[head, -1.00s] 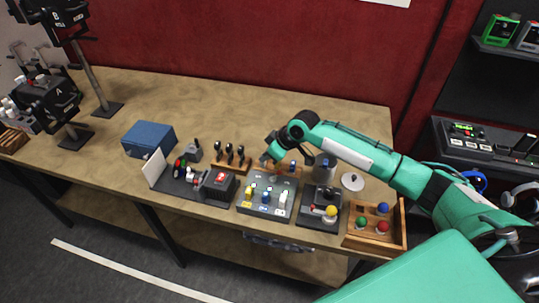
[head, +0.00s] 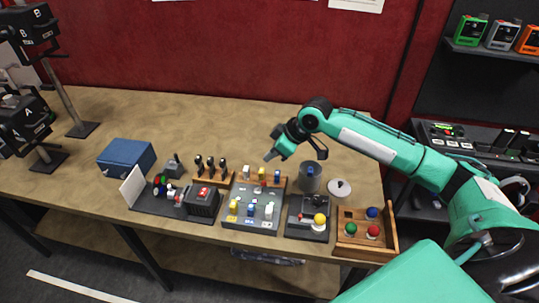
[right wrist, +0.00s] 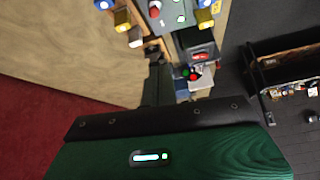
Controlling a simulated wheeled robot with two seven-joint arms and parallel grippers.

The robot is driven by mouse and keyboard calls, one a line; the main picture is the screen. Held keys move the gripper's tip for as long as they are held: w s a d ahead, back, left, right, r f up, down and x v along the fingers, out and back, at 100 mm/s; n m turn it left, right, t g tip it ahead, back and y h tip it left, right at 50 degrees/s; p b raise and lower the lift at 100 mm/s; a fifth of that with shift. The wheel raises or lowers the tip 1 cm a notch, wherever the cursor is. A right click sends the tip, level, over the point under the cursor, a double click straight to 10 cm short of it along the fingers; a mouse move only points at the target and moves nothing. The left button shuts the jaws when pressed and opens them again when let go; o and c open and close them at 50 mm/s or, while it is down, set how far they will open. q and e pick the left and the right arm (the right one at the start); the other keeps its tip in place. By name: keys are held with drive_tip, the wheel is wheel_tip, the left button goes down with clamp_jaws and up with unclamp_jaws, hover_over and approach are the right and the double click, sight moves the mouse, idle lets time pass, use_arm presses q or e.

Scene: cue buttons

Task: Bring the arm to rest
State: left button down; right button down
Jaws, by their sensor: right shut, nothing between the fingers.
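My right arm comes in from the right in the head view. Its teal gripper (head: 269,157) is shut and empty, above the table behind the button panel. The grey button panel (head: 238,217) carries several coloured buttons. A wooden rail behind it holds a white button (head: 246,171), a yellow button (head: 262,173) and a blue button (head: 277,177). The gripper appears apart from them. In the right wrist view, the green gripper body fills the bottom, and the yellow rail button (right wrist: 122,20) shows at the top. My left gripper is not in view.
A joystick box (head: 296,229) and a wooden tray (head: 393,236) with coloured balls stand right of the panel. A grey cylinder (head: 310,182) is near the forearm. A blue case (head: 125,156) sits at left. The table's rear is clear.

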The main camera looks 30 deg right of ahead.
drive_tip(key=shift+w+a+f, duration=0.1)
drive_tip(key=shift+n+g, duration=0.3)
drive_tip(key=s+a+f, duration=0.3)
drive_tip(key=a+f, duration=0.1)
drive_tip(key=s+a+f, duration=0.3)
drive_tip(key=s+a, duration=0.1)
drive_tip(key=shift+s+a+f, duration=0.1)
drive_tip(key=shift+s+f, duration=0.05)
drive_tip(key=shift+f, duration=0.25)
drive_tip(key=s+a+f+m+h, duration=0.1)
drive_tip(key=s+a+f, duration=0.15)
drive_tip(key=s, duration=0.45)
drive_tip(key=s+a+f+m+h, duration=0.1)
drive_tip(key=s+a+f+m, duration=0.15)
drive_tip(key=s, duration=0.45)
drive_tip(key=s+d+f+m+h, duration=0.1)
drive_tip(key=s+d+m+h, duration=0.4)
drive_tip(key=s, duration=0.6)
wheel_tip(320, 180, down, 32)
drive_tip(key=n+g+y, duration=0.2)
drive_tip(key=s+d+f, duration=0.2)
drive_tip(key=s+f, duration=0.7)
drive_tip(key=s+d+f+g, duration=0.1)
drive_tip(key=s+d+f, duration=0.1)
drive_tip(key=s+f, duration=0.8)
drive_tip(key=shift+s+d+f, duration=0.15)
drive_tip(key=shift+s+f, duration=0.1)
drive_tip(key=shift+s, duration=0.05)
